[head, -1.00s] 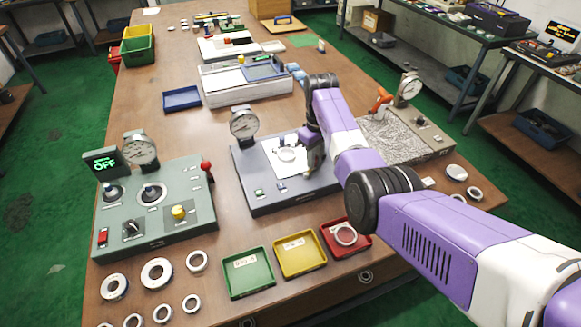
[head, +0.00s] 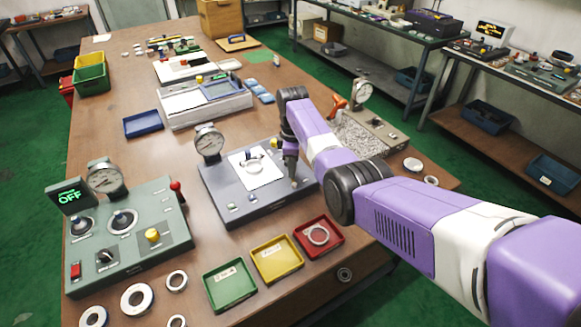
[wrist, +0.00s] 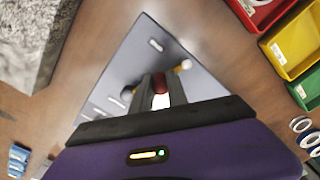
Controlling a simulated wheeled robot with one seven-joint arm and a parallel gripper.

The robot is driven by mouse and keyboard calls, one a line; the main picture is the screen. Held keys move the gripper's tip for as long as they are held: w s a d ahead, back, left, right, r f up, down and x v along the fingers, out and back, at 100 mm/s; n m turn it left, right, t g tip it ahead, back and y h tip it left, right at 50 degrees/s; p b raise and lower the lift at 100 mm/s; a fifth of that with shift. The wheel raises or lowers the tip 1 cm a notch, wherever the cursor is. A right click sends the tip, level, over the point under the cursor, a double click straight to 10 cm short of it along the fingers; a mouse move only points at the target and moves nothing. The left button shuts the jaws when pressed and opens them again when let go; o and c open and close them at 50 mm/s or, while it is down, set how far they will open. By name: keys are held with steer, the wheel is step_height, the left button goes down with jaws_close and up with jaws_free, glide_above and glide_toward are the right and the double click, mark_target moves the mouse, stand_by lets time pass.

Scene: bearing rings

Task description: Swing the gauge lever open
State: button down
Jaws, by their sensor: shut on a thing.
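The dark grey gauge station (head: 235,205) stands mid-table with a round dial gauge (head: 208,141) at its back left. A metal ring (head: 253,167) lies on its white plate (head: 265,180). My gripper (head: 293,181) is low over the station's right side, to the right of the ring. In the wrist view, my gripper (wrist: 161,90) is shut on a red knob (wrist: 160,82), which appears to be the lever's end. The lever's arm is mostly hidden by the fingers. A pale ball (wrist: 185,64) shows beside the fingers.
A green-grey station (head: 130,240) with an "OFF" display and its own red-knobbed lever (head: 176,186) stands at left. Green (head: 229,303), yellow (head: 277,276) and red (head: 335,249) trays line the front; the red one holds a ring. A granite-topped station (head: 355,130) is behind my arm.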

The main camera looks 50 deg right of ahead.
stand_by(0.3)
steer(key=c, duration=1.6)
jaws_free()
steer(key=shift+r+b, duration=0.35)
steer(key=shift+r, duration=3.6)
steer(key=shift+d, duration=0.1)
